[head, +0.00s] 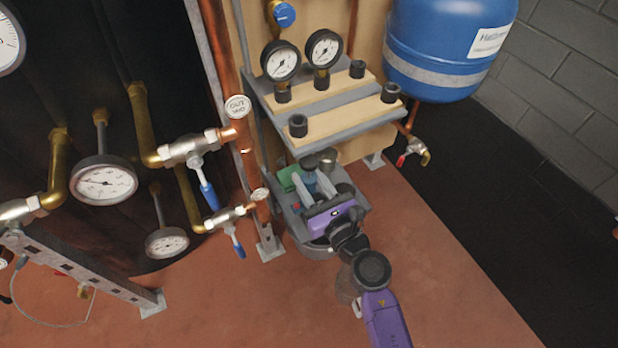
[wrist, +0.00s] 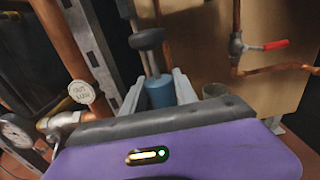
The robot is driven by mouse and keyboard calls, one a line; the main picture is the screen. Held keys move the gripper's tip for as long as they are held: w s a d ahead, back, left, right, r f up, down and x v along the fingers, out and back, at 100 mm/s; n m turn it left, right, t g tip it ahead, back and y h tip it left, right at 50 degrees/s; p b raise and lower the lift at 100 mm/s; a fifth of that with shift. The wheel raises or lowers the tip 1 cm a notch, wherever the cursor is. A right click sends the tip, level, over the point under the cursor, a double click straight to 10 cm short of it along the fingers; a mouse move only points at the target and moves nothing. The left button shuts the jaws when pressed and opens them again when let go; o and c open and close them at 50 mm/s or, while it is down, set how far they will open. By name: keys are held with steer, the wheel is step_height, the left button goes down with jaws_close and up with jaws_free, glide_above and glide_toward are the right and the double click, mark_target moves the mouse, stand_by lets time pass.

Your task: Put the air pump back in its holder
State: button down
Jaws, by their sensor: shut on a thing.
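The air pump appears to be the blue cylinder (wrist: 160,92) with a grey rod and a dark round piece (wrist: 147,39) above it in the wrist view. In the head view its blue part (head: 309,179) is small and partly covered. My gripper (head: 304,182) is shut on it, with one pale finger on each side; the fingers also show in the wrist view (wrist: 158,98). The pump is over or in the low grey tray (head: 292,222) below the gauge shelf. My purple hand hides its lower end, so I cannot tell whether it touches the tray. I cannot make out a separate holder.
A shelf (head: 335,108) with two gauges and dark knobs overhangs just behind my gripper. Copper pipes and blue-handled valves (head: 208,194) stand close on the left. A blue tank (head: 440,45) hangs at upper right. The floor (head: 470,285) at right is clear.

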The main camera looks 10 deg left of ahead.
steer(key=shift+r, duration=0.15)
steer(key=c, duration=0.9)
jaws_free()
steer(key=shift+f, duration=0.2)
steer(key=shift+s, duration=0.1)
steer(key=shift+v, duration=4.2)
steer(key=shift+r, duration=0.1)
